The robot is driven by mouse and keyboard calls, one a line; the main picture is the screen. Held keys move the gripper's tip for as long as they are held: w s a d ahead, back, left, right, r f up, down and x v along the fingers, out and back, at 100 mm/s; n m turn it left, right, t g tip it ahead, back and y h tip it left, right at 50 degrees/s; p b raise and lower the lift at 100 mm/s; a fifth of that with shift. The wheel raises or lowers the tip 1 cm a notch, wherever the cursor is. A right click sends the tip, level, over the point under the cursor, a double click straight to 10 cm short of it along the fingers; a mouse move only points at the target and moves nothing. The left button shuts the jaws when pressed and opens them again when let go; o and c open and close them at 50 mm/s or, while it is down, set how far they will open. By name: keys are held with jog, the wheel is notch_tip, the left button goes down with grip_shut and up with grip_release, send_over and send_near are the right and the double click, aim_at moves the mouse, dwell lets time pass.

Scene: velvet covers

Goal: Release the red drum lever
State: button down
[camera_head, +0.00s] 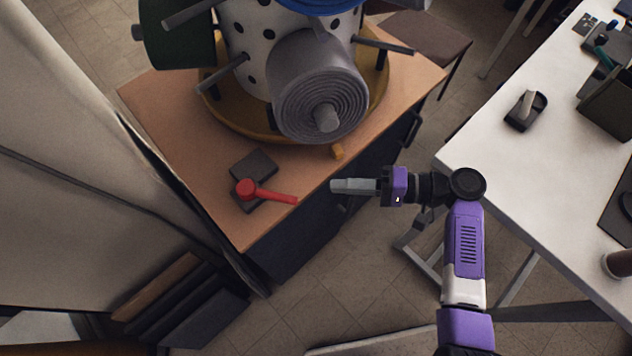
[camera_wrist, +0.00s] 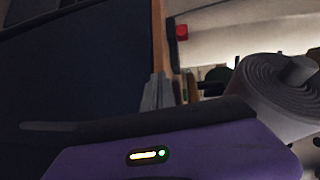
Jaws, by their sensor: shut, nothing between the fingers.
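The red drum lever (camera_head: 272,194) sits on a dark base plate (camera_head: 254,166) near the front-left edge of the wooden cabinet top. Its round red hub is at the left and its handle points right. My gripper (camera_head: 333,186) is shut and empty, just beyond the cabinet's front edge, to the right of the handle tip and apart from it. In the wrist view, the shut fingers (camera_wrist: 158,92) show at the centre. A small red part (camera_wrist: 182,32), probably the lever, shows above them.
A large perforated drum machine with a grey ridged cylinder (camera_head: 318,86) stands on a round yellow base (camera_head: 228,110) behind the lever. The cabinet top (camera_head: 160,100) is clear at left. A white table (camera_head: 545,175) stands at right. A pale curtain (camera_head: 60,110) hangs at left.

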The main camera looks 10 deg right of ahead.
aim_at(303, 196)
jog(key=d+r, duration=0.1)
jog(key=w+r+n+g+y, duration=0.1)
jog(key=r, duration=0.1)
jog(key=d+r+n+y, duration=0.1)
jog(key=shift+w+d+r+g+b, duration=0.2)
jog(key=shift+w+d+g+b, duration=0.1)
jog(key=shift+d+b, duration=0.1)
jog(key=shift+a, duration=0.15)
jog(key=a, duration=0.3)
jog(key=w+a+p, duration=0.1)
jog(key=a, duration=0.5)
jog(key=shift+w+a, duration=0.1)
jog(key=shift+w, duration=0.05)
jog(key=shift+s+a+f+p, duration=0.1)
jog(key=shift+s+a+p, duration=0.35)
jog(key=shift+s, duration=0.2)
jog(key=shift+s+a+f+p, duration=0.1)
jog(key=shift+s+a+p, duration=0.3)
jog(key=shift+s, duration=0.2)
jog(key=shift+s+a+f, duration=0.15)
jog(key=shift+s+a, duration=0.1)
jog(key=shift+s, duration=0.2)
jog(key=shift+s, duration=0.1)
